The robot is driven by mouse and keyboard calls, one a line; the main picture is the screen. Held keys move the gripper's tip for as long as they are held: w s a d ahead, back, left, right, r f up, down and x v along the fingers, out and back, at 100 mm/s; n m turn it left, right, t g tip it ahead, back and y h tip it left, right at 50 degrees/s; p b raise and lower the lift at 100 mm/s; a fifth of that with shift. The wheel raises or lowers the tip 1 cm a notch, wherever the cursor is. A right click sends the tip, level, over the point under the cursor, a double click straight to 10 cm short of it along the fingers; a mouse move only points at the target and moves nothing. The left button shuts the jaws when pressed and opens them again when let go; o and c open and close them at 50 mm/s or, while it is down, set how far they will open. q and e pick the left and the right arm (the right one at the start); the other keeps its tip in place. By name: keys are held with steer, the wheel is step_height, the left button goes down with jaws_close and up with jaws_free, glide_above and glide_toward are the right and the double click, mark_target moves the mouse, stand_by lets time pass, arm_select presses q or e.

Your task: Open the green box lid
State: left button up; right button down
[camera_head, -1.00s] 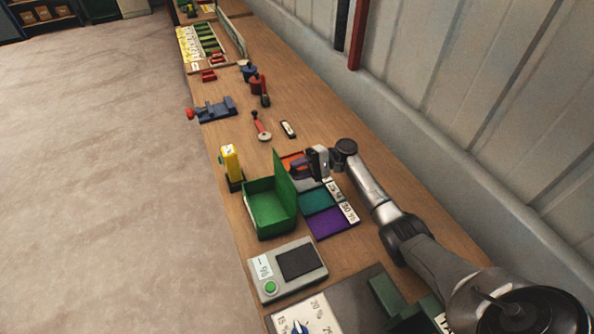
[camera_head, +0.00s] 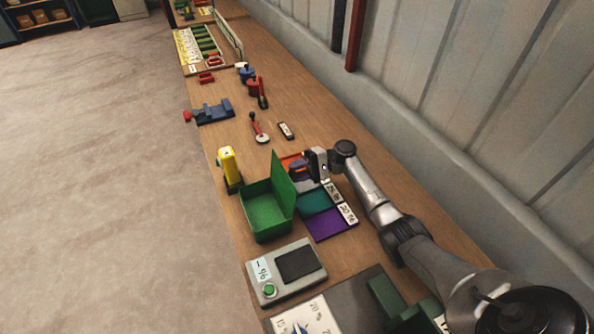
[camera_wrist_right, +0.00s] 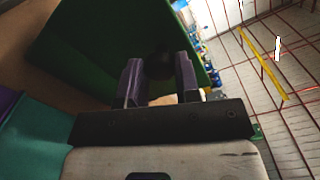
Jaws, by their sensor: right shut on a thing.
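The green box (camera_head: 262,213) stands on the bench, open at the top. Its green lid (camera_head: 284,185) stands about upright along the box's right side. The lid also fills the upper left of the right wrist view (camera_wrist_right: 100,45). My right gripper (camera_head: 297,169) is on the lid's right side, near its upper far part. In the right wrist view, its two fingers (camera_wrist_right: 159,72) reach the lid around a dark, rounded part, probably a knob, and are shut on it. The exact contact is dark and partly hidden. My left gripper is not in view.
Teal (camera_head: 318,203) and purple (camera_head: 328,225) panels lie right of the box, beneath my right arm. A yellow upright object (camera_head: 229,165) stands just left of it. A grey device with a green button (camera_head: 286,272) is in front.

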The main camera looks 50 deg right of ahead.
steer(key=shift+s+f, duration=0.1)
steer(key=shift+f, duration=0.25)
steer(key=c, duration=0.9)
jaws_free()
steer(key=shift+a, duration=0.15)
steer(key=shift+o, duration=0.5)
steer(key=shift+r, duration=0.15)
steer(key=b+v, duration=0.3)
steer(key=v, duration=1.1)
